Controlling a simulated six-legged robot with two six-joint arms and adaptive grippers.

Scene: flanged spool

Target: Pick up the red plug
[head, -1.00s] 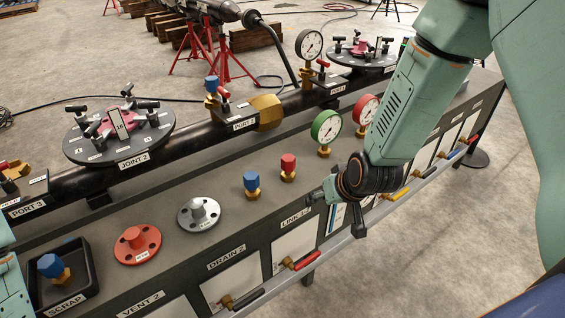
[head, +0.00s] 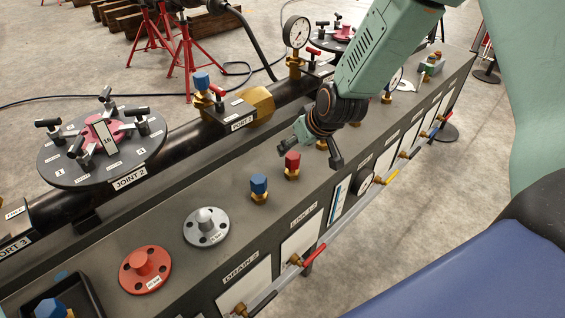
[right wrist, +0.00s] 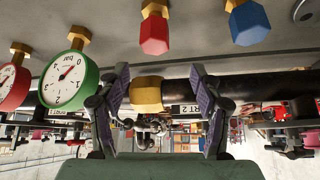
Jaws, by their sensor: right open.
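The red plug (head: 292,163) stands upright in a brass fitting on the dark bench top, just to the right of the blue plug (head: 259,187). My right gripper (head: 313,152) is close above and to the right of the red plug in the head view, with its fingers spread and nothing between them. In the right wrist view the picture is upside down. There the red plug (right wrist: 154,33) is at the top centre, beyond the open fingertips (right wrist: 160,76) and not between them. The blue plug also shows there (right wrist: 249,22). My left gripper is out of view.
A silver flange (head: 206,227) and a red flange (head: 145,270) lie on the bench at left. A black pipe with a brass hex fitting (head: 256,104) runs behind the plugs. In the wrist view the green gauge (right wrist: 66,76) stands close beside the gripper.

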